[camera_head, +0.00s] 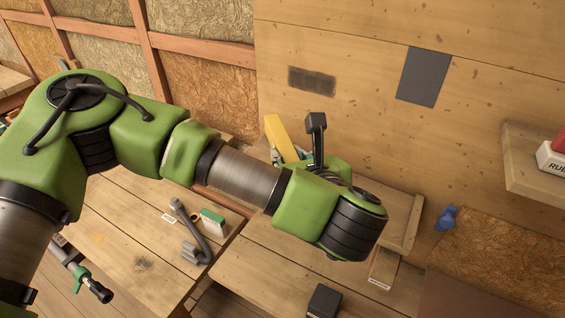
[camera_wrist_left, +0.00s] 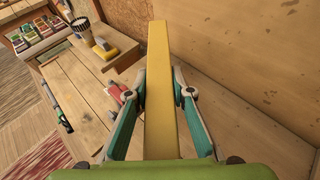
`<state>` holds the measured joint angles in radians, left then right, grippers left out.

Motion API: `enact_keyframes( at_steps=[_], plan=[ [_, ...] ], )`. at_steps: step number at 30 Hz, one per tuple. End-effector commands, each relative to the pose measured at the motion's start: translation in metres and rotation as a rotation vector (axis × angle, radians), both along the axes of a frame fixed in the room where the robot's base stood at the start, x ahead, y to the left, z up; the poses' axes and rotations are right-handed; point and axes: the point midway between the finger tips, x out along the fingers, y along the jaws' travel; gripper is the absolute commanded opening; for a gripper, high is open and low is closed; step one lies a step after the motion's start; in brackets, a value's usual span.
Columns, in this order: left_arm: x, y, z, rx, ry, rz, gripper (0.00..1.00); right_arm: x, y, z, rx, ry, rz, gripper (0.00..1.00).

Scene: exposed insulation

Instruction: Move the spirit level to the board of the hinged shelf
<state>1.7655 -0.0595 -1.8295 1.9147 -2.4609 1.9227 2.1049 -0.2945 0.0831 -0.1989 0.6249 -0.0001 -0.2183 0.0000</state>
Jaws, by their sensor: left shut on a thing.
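The spirit level is a long yellow bar (camera_head: 279,138). It shows in the left wrist view (camera_wrist_left: 160,75), running away from the camera between the teal fingers. My left gripper (camera_wrist_left: 161,92) is shut on it. In the head view the gripper is mostly hidden behind my green wrist, and the level's upper end sticks out above a wooden surface near the wall. A wooden board (camera_head: 400,208) with a raised end strip lies behind my wrist against the wall; I cannot tell whether it is the hinged shelf's board. My right gripper is in neither view.
A wall shelf (camera_head: 534,176) at the right bears a white box (camera_head: 552,158). A grey bent tool (camera_head: 192,235) and a green-white box (camera_head: 213,221) lie on the left bench. A dark block (camera_head: 323,300) stands at the front. A cup (camera_wrist_left: 82,30) shows in the wrist view.

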Motion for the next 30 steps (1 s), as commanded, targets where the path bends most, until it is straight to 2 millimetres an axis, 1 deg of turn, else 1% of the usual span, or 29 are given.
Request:
enact_keyframes(
  at_steps=[1,4,8,11,12,15,18,26,30],
  plan=[
    [0.007,0.003,-0.004,0.000,0.000,0.003,0.00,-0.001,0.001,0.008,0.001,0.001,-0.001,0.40],
    [0.017,0.006,-0.018,0.001,-0.002,0.001,0.00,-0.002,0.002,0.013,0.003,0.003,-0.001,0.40],
    [0.024,0.007,-0.028,-0.002,-0.001,0.002,0.00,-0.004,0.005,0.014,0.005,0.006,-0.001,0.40],
    [0.030,0.010,-0.035,0.000,-0.002,0.001,0.00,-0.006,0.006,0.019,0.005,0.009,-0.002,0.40],
    [0.033,0.011,-0.041,-0.001,-0.001,0.000,0.00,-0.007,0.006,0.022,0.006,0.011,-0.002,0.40],
    [0.031,0.010,-0.057,0.000,0.000,0.000,0.00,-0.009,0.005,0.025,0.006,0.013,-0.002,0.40],
    [0.031,0.010,-0.067,-0.001,-0.001,-0.001,0.00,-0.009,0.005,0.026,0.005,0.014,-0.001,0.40],
    [0.032,0.010,-0.070,-0.003,-0.003,0.000,0.00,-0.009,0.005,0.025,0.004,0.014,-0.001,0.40],
    [0.032,0.010,-0.072,-0.003,-0.003,0.000,0.00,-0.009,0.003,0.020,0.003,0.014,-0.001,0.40]
  ],
)
